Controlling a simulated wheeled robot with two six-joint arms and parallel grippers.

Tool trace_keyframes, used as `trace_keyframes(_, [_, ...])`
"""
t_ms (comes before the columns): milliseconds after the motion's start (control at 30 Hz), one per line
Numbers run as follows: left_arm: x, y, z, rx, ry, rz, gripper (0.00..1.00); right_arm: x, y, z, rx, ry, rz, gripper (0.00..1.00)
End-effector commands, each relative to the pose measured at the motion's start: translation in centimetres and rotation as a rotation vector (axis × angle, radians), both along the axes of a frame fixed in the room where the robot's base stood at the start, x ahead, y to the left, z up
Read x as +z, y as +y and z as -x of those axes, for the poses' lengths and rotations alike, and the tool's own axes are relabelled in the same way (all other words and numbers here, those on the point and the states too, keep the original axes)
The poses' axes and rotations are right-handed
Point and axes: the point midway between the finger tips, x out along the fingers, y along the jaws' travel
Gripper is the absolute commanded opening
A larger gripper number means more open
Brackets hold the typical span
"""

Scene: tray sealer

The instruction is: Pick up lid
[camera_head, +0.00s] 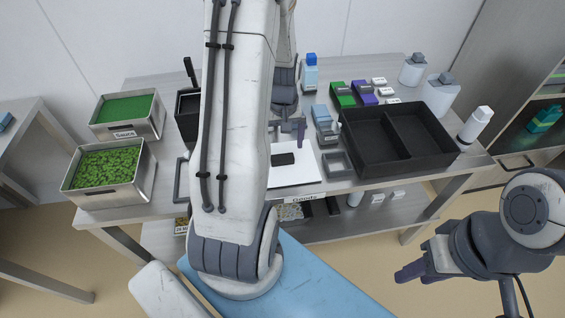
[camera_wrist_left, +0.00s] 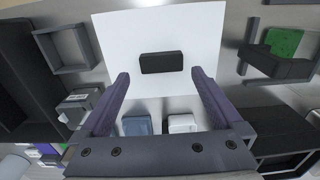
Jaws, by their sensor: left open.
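A flat black rectangular piece, which looks like the lid (camera_head: 283,159), lies on a white sheet (camera_head: 292,178) on the table. In the left wrist view the black piece (camera_wrist_left: 161,62) lies flat on the white sheet (camera_wrist_left: 110,35), just beyond and between my fingertips. My left gripper (camera_head: 287,127) is open and empty above the table, with its purple fingers pointing down; it also shows in the left wrist view (camera_wrist_left: 160,76). My right gripper (camera_head: 415,270) hangs off the table at the lower right, with no object seen in it.
A large black crate (camera_head: 441,130) and a grey square frame (camera_head: 337,163) stand right of the sheet. Metal bins of green food (camera_head: 143,185) stand at the left. A black holder with a green piece (camera_wrist_left: 284,42) is beside the sheet. Bottles (camera_head: 476,125) stand far right.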

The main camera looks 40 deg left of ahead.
Motion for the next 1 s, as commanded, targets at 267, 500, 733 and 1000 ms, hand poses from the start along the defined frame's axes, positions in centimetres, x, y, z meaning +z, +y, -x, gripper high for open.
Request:
trace_keyframes(267, [-3.0,0.3,0.1,0.000,0.005,0.003,1.00,0.0,0.0,0.0,0.000,0.000,0.000,0.39])
trace_keyframes(500, [-5.6,0.4,0.0,-0.002,0.000,0.000,1.00,-0.1,0.0,0.0,0.000,0.000,0.000,0.39])
trace_keyframes(733, [-5.7,0.4,-0.1,-0.002,-0.001,0.000,1.00,-0.1,0.0,0.0,0.000,0.000,0.000,0.39])
trace_keyframes(1000, [-5.6,0.4,-0.1,-0.002,-0.001,0.000,0.16,-0.1,0.0,0.0,0.000,0.000,0.000,0.39])
